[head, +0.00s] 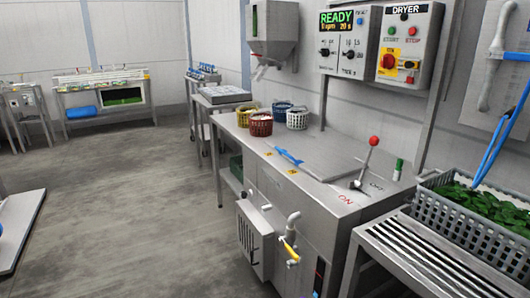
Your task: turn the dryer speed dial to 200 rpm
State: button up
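The grey control panel (343,40) on the wall has a lit display (344,20) reading "READY", with what looks like "0 rpm" and "20 g" below it. Two dark dials sit under the display, a left dial (325,53) and a right dial (350,55). Their scale marks are too small to read surely, so I cannot tell which is the speed dial or where it points. Beside it, the box marked "DRYER" (410,45) carries a green start button (391,31), a red stop button (412,31) and a red switch on a yellow plate (388,60). My gripper is not in view.
Below the panels stands a steel machine (330,210) with a red-knobbed lever (366,163) and a yellow-handled tap (290,248) at its front. Several baskets, including a red one (261,124), stand on the counter. A grey crate of greens (470,215) sits right.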

aim_at(326, 52)
jog(key=i+z, duration=0.35)
jog(key=i, duration=0.2)
jog(key=i+j+z, duration=0.25)
jog(key=i+z, duration=0.15)
jog(key=i+j+z, duration=0.1)
jog(key=i+j, duration=0.2)
jog(key=i+j+z, duration=0.15)
jog(key=i+j, duration=0.15)
jog(key=j, duration=0.25)
jog(key=i+j+z, duration=0.1)
jog(key=i+j, duration=0.15)
jog(key=j, duration=0.2)
